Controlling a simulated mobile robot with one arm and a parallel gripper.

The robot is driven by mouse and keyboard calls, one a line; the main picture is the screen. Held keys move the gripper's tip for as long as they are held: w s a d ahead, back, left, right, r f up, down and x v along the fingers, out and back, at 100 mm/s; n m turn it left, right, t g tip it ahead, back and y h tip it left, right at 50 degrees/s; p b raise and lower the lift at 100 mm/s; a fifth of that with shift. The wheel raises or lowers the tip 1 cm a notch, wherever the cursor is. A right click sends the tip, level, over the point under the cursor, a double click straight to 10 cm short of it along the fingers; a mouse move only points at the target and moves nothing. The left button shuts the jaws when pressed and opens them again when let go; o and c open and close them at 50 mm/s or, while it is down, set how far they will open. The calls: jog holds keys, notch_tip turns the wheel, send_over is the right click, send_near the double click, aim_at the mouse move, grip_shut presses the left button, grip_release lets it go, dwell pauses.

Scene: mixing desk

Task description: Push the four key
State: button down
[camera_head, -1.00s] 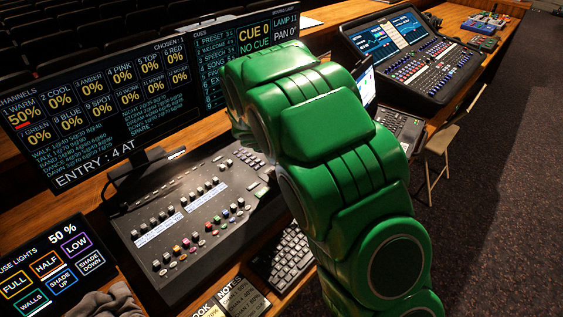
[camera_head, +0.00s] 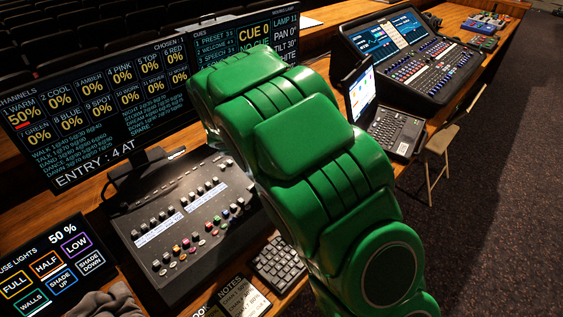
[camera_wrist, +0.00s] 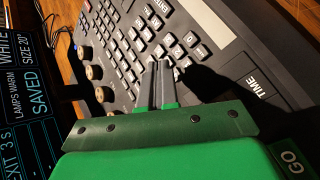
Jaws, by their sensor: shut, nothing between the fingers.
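In the wrist view, the console's number keypad (camera_wrist: 135,45) shows as rows of small light-marked keys, tilted in the picture. My gripper (camera_wrist: 159,66) is shut and empty, with its fingertips over the keys. I cannot tell whether the tips touch a key. The four key cannot be made out, as the labels are too small and the fingers cover part of the keypad. In the head view, the console (camera_head: 187,222) stands on the desk, and my green arm hides its right end and my gripper. The big screen (camera_head: 90,105) reads "ENTRY : 4 AT".
In the wrist view, a TIME key (camera_wrist: 256,84), a GO key (camera_wrist: 292,161) and several round knobs (camera_wrist: 94,72) lie around the keypad.

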jog(key=shift+f, duration=0.15)
jog(key=shift+f, duration=0.3)
jog(key=shift+f, duration=0.2)
dwell(0.7)
jog(key=shift+r, duration=0.7)
jog(key=shift+s+d, duration=0.25)
jog(key=shift+d, duration=0.5)
jog(key=shift+s+d, duration=0.25)
jog(key=shift+d, duration=0.5)
jog(key=shift+s+d, duration=0.25)
jog(key=shift+d, duration=0.5)
